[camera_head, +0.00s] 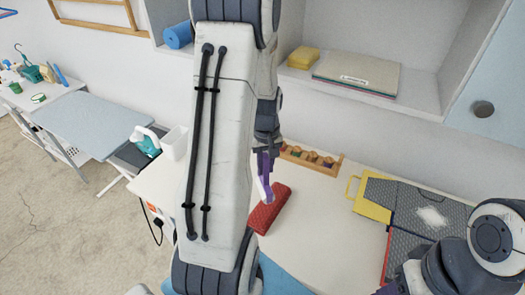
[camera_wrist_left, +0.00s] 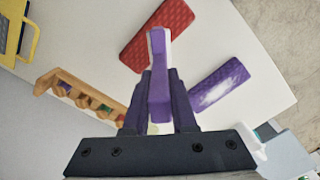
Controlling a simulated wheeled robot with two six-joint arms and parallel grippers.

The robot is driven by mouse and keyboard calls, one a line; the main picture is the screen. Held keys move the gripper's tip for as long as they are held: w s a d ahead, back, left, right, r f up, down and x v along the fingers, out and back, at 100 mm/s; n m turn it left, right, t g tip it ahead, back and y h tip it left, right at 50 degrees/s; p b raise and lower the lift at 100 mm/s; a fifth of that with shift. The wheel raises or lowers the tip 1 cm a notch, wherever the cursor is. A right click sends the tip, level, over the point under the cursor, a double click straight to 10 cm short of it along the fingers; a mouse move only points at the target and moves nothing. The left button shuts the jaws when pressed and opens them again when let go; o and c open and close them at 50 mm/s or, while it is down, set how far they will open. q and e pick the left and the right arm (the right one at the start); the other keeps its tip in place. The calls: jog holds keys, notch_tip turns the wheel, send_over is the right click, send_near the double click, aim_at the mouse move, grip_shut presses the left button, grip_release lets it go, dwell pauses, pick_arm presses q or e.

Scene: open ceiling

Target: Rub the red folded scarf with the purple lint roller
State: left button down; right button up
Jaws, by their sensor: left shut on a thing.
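A red folded scarf (camera_head: 270,210) lies on the white table, partly behind my left arm in the head view. It also shows at the top of the wrist view (camera_wrist_left: 157,33). My left gripper (camera_head: 265,148) is shut on the handle of the purple lint roller (camera_wrist_left: 159,85). A purple folded piece (camera_wrist_left: 232,74) with a white patch lies beside the red scarf in the wrist view. My arm hides it in the head view.
A wooden rack (camera_head: 322,160) with several coloured pieces stands at the wall side of the table. A grey board (camera_head: 405,200) with white powder and a yellow-handled item (camera_head: 372,208) lie to the right. Shelves hang above. An ironing board (camera_head: 95,122) stands left.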

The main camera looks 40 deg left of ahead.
aim_at(266, 156)
pick_arm(q)
jog(key=shift+r+p, duration=1.75)
jog(key=shift+r, duration=0.6)
jog(key=shift+f, duration=0.1)
